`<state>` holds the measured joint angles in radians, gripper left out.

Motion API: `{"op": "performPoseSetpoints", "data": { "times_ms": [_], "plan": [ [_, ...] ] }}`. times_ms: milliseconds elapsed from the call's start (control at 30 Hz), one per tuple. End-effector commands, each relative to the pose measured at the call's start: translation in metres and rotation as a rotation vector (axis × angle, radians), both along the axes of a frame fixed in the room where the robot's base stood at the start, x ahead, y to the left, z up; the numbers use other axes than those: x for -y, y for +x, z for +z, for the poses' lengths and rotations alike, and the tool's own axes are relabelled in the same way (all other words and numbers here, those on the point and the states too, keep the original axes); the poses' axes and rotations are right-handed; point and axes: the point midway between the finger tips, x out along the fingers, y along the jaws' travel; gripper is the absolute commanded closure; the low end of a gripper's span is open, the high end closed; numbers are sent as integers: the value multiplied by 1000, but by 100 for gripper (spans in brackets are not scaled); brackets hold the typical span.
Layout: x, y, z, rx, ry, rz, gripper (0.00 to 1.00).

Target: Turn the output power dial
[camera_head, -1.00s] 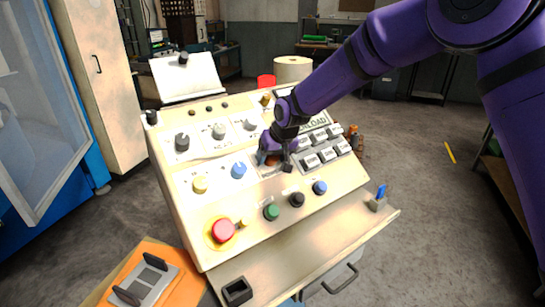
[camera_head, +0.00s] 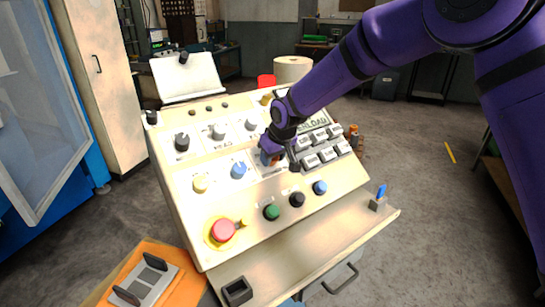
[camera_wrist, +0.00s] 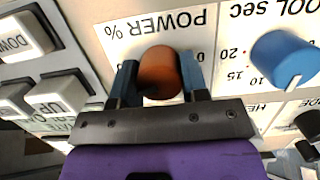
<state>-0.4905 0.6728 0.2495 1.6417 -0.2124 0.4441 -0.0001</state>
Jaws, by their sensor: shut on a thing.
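The output power dial (camera_wrist: 160,70) is an orange-brown knob on the control panel, under the upside-down label "POWER %" in the wrist view. My gripper (camera_wrist: 158,85) has its two blue-grey fingers on either side of the dial and is shut on it. In the head view my gripper (camera_head: 270,158) reaches down to the middle of the sloped panel (camera_head: 190,200), and it mostly hides the dial. The dial's pointer and its setting cannot be made out.
A blue knob (camera_wrist: 284,60) marked "COOL sec" sits close beside the dial. Grey push buttons (camera_head: 325,155) lie to the right. A red mushroom button (camera_head: 222,230) and green, black and blue buttons line the lower panel. A ledge (camera_head: 300,255) juts out below.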

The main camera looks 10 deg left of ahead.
Motion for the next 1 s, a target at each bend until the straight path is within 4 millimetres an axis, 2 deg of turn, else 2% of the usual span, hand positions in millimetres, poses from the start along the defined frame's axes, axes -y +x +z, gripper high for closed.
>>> {"op": "performPoseSetpoints", "data": {
  "times_ms": [500,1000],
  "plan": [
    [0,-1,-1,164,-155,322,83],
    [0,-1,-1,215,-202,422,83]
  ]
}}
